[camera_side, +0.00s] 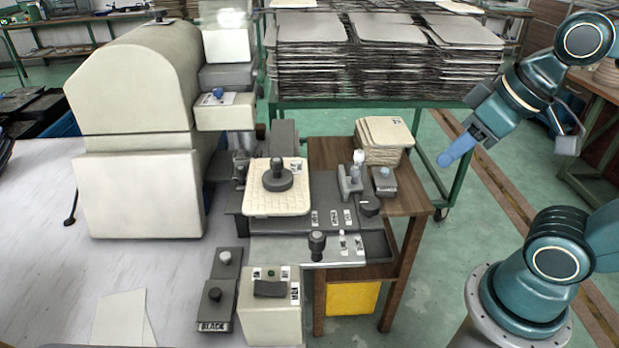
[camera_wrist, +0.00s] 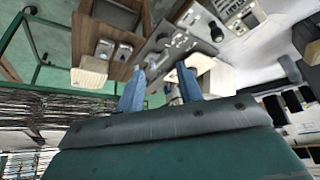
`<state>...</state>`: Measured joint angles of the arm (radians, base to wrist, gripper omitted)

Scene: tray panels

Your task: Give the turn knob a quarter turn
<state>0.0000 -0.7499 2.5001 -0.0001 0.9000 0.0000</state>
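A dark round knob (camera_side: 370,205) with a pale mark sits at the right of the grey panel (camera_side: 330,190) on the wooden table. A larger dark disc with an upright stem (camera_side: 277,179) stands on a cream plate. A black-topped post (camera_side: 317,240) stands near the panel's front. I cannot tell for certain which of these is the turn knob. My gripper (camera_side: 452,156) is in the air to the right of the table, well apart from the panel. In the wrist view my gripper (camera_wrist: 160,84) has its two blue fingers apart with nothing between them.
A grey box (camera_side: 384,182) with a round button and a stack of cream plates (camera_side: 383,140) stand at the table's right and back. A cream machine (camera_side: 140,130) is at left. Stacked sheets (camera_side: 390,60) fill a rack behind. Open floor lies between my gripper and the table.

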